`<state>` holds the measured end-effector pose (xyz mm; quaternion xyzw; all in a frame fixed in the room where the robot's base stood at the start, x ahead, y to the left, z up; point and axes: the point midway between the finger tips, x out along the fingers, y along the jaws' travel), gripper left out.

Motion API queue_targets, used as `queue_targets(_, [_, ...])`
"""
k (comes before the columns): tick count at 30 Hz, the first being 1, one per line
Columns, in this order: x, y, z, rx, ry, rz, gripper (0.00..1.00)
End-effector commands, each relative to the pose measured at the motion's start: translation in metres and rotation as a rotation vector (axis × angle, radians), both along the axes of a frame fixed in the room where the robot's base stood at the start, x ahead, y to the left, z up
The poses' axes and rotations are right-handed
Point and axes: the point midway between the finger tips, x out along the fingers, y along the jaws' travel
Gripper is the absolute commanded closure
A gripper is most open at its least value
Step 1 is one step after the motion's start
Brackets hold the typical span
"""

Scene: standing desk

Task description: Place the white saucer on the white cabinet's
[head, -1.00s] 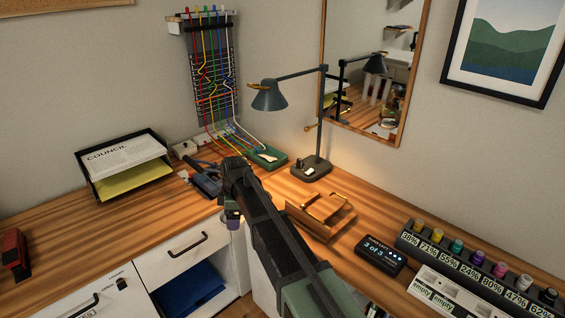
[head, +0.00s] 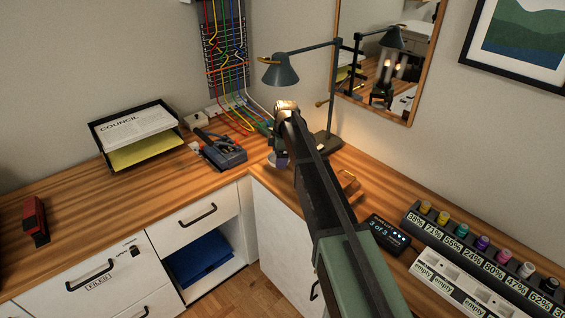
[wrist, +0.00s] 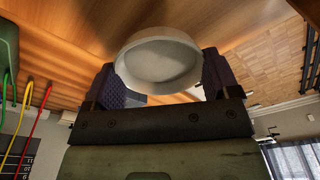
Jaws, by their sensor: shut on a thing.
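A round white saucer (wrist: 160,62) with a raised rim is held between the two dark purple finger pads of my gripper (wrist: 160,80) in the wrist view. In the head view my gripper (head: 278,160) is over the desk's inner corner, in front of the lamp. My arm hides most of it, and I cannot make out the saucer there. The white cabinet (head: 223,217) stands under the left desk, left of my gripper. It has drawers with black handles and an open compartment holding a blue item (head: 200,260).
A desk lamp (head: 281,72) stands behind my gripper. A blue tool-like device (head: 225,152) and a paper tray (head: 135,140) lie to its left. A wooden stand (head: 350,187), a display (head: 386,232) and a bottle rack (head: 480,235) are at right.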

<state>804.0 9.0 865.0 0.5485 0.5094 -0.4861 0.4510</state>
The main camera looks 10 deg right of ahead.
Motion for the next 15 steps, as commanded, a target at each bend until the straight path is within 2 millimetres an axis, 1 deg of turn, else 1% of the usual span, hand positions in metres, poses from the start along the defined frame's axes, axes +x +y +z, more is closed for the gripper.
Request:
queue_targets(3, [0.001,-0.003,0.000,0.000,0.000,0.000,0.42])
queue_targets(5, [0.006,-0.009,0.000,0.000,0.000,-0.001,0.42])
queue_targets(6, [0.008,-0.013,-0.007,0.000,0.000,-0.002,0.42])
queue_targets(7, [0.006,-0.012,-0.020,0.000,0.000,-0.001,0.42])
queue_targets(9, [0.006,-0.011,-0.036,0.000,0.000,0.000,0.42])
queue_targets(10, [0.006,-0.011,-0.040,0.000,0.000,0.000,0.42])
queue_targets(11, [0.006,-0.011,-0.041,0.000,0.000,0.000,0.42])
queue_targets(15, [0.006,-0.011,-0.035,0.000,0.000,0.000,0.42])
